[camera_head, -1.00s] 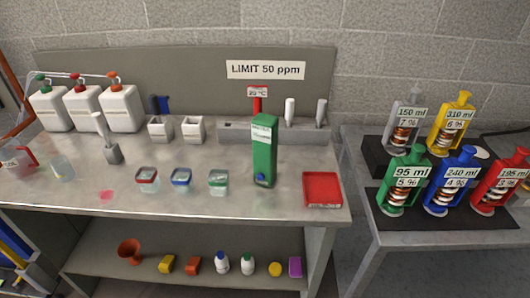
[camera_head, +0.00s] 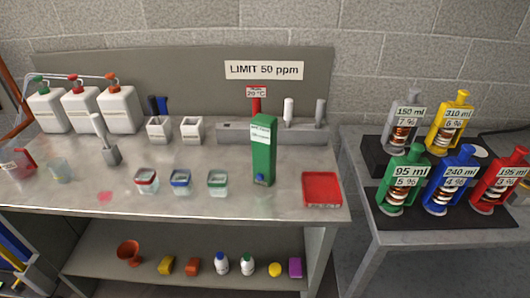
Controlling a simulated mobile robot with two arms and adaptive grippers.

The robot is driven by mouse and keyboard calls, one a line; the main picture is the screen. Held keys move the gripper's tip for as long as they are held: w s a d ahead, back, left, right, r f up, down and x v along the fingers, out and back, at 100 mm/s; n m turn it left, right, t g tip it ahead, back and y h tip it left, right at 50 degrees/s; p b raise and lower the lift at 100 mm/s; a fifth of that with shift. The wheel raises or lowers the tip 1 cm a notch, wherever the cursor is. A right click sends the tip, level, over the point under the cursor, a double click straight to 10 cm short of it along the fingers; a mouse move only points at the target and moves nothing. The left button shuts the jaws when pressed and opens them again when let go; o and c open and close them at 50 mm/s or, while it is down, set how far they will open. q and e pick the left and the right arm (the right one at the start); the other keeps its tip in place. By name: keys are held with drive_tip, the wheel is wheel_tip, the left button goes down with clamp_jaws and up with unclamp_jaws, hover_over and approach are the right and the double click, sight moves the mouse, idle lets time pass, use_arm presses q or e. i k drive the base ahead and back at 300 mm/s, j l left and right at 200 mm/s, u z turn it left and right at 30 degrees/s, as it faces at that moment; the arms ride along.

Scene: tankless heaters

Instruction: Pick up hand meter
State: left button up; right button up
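Nothing in view is labelled as a hand meter, so I cannot tell for sure which item it is. Three upright hand-sized tools stand in a grey rack (camera_head: 230,133) at the back of the bench: a red one (camera_head: 256,107) under a "20 °C" sign, a white one (camera_head: 288,111) and a grey one (camera_head: 320,112). A tall green box (camera_head: 263,150) with a white label and a blue knob stands in front of the rack and hides part of it. Neither of my grippers shows in the head view.
A side table (camera_head: 385,238) at right carries several coloured labelled bottles (camera_head: 403,178). Bare bench shows between the cups and rack.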

sight(264, 128)
drive_tip(key=i+j+z, duration=0.1)
drive_tip(key=j+z, duration=0.3)
drive_tip(key=j, duration=0.35)
drive_tip(key=j+z, duration=0.4)
drive_tip(key=j, duration=0.35)
drive_tip(key=k+j+z, duration=0.1)
drive_tip(key=j+z, duration=0.3)
drive_tip(key=j, duration=0.35)
